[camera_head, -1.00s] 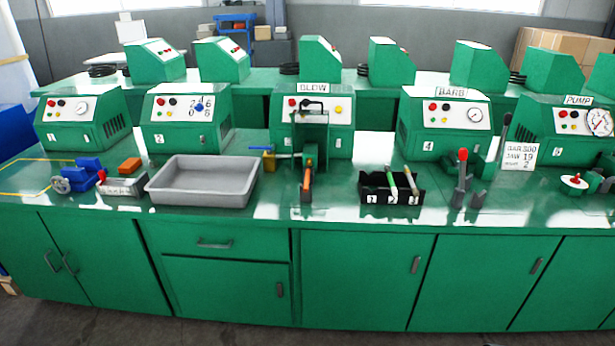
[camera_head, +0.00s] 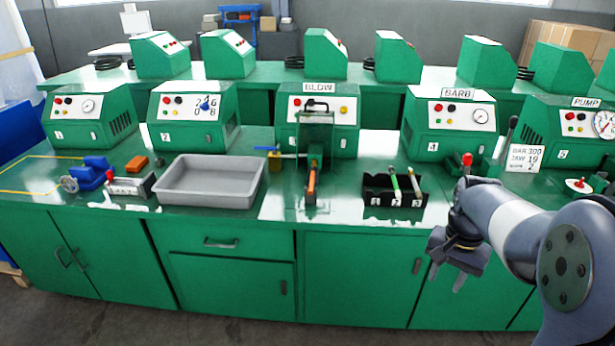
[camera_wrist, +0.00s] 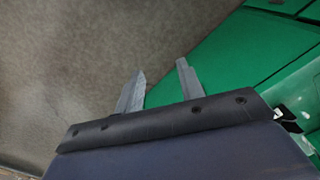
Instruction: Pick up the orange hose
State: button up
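A slim orange piece with a dark end (camera_head: 311,186), which looks like the orange hose, sits upright or tilted toward me at the front of the BLOW station, below its clear guard. I cannot tell how it is held there. The wrist view does not show it. My gripper (camera_head: 446,283) hangs at the right, in front of the bench's cabinet doors and well apart from the orange piece. In the wrist view my gripper (camera_wrist: 161,67) has its two fingers spread, with nothing between them.
A black rack (camera_head: 378,193) with labelled slots holds green- and white-coloured sticks right of the orange piece. A grey tray (camera_head: 210,205) lies left of it. An orange block (camera_head: 137,162) and a blue vise (camera_head: 92,172) are further left. A red-knobbed lever (camera_head: 467,160) stands near my arm.

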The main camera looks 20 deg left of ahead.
aim_at(311, 182)
jog(key=i+j+u, duration=0.1)
jog(key=i+u, duration=0.25)
jog(key=i, duration=0.25)
jog(key=i+u, duration=0.35)
jog(key=i, duration=0.25)
jog(key=i+l+u, duration=0.25)
jog(key=i+u, duration=0.15)
jog(key=i, duration=0.2)
